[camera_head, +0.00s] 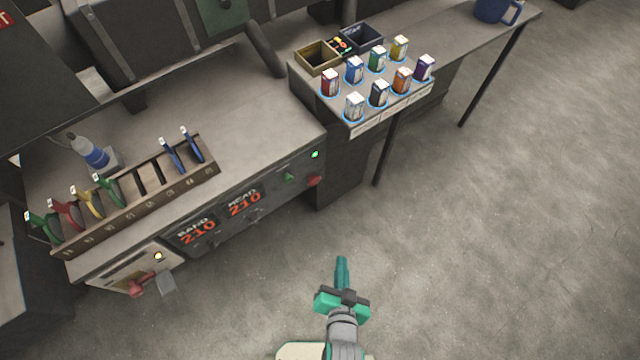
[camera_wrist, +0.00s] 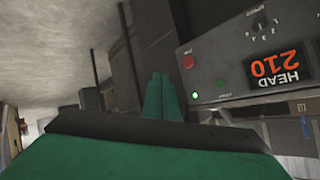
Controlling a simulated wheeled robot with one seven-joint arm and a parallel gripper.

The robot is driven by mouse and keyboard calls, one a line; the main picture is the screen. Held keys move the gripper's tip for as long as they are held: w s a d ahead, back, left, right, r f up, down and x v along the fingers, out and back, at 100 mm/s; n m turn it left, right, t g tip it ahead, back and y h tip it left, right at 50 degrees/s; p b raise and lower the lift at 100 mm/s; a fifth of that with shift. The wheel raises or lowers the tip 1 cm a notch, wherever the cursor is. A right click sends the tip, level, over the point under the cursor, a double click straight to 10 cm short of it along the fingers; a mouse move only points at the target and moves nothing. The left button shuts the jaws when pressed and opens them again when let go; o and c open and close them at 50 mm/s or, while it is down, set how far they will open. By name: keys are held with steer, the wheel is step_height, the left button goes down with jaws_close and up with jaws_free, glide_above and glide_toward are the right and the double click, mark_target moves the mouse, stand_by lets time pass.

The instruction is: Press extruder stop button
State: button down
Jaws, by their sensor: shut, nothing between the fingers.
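The red button (camera_head: 315,180) is on the front panel of the extruder machine, near its right end. A green button (camera_head: 289,177) sits to its left and a lit green lamp (camera_head: 314,154) is above it. In the wrist view the panel appears upside down, with the red button (camera_wrist: 188,61) above the lit green lamp (camera_wrist: 195,97). My gripper (camera_head: 342,262) is shut and empty, over the floor in front of the machine and apart from the red button. Its green fingers (camera_wrist: 160,80) show together in the wrist view, left of the panel.
Temperature displays reading 210 (camera_head: 244,204) are left of the buttons. A red handle (camera_head: 143,287) sticks out at the machine's lower left. A side table holds several small cartons (camera_head: 379,93) and bins (camera_head: 318,57). The floor (camera_head: 480,260) to the right is clear.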

steer(key=w+d+f+m+g+y, duration=0.2)
steer(key=w+f+m, duration=0.2)
steer(key=w, duration=0.6)
steer(key=w+a+r+m+g+y, duration=0.1)
steer(key=w+r+y, duration=0.3)
steer(key=w, duration=0.4)
steer(key=shift+w+r+m+g, duration=0.3)
steer(key=shift+w+r+g, duration=0.1)
steer(key=shift+r+g, duration=0.15)
steer(key=shift+s+a, duration=0.1)
steer(key=shift+a, duration=0.05)
glide_toward(316, 181)
steer(key=s+f+x, duration=0.1)
steer(key=x, duration=0.3)
steer(key=shift+w+a, duration=0.25)
steer(key=shift+w, duration=0.2)
steer(key=shift+w+a, duration=0.25)
steer(key=shift+w, duration=0.25)
steer(key=shift+d, duration=0.15)
